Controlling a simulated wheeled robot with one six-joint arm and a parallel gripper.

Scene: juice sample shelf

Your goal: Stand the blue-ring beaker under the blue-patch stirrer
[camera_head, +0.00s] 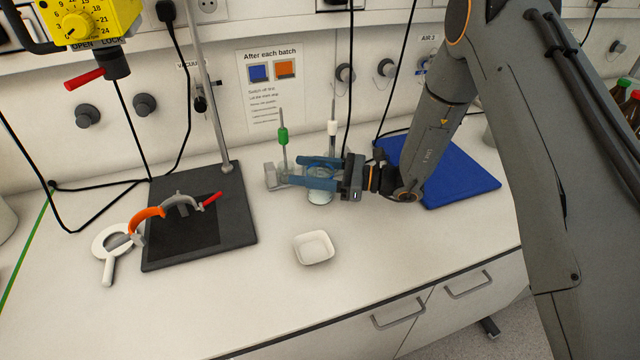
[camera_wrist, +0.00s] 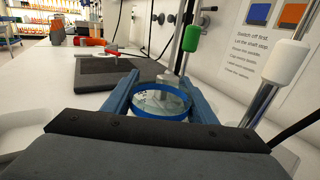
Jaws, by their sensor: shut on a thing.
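The blue-ring beaker (camera_head: 320,197) is clear glass and mostly hidden by my gripper in the head view. In the wrist view, its blue ring (camera_wrist: 160,115) circles the rim and a pale content shows inside. My gripper (camera_head: 318,172) has its two blue fingers on either side of the beaker and is shut on it. The beaker looks upright; I cannot tell whether its base touches the counter. A yellow stirrer head (camera_head: 85,20) with a dial and red lever hangs at the top left, above a black base plate (camera_head: 245,215). No blue patch shows on its visible part.
An orange-and-grey clamp (camera_head: 150,213) with a red handle sits over the plate. A white ring with a handle (camera_head: 108,268) lies beside it. A white dish (camera_head: 314,248) stands in front. Green-collared (camera_head: 283,136) and white-collared (camera_head: 332,126) rods stand behind my gripper. A blue mat (camera_head: 460,180) lies right.

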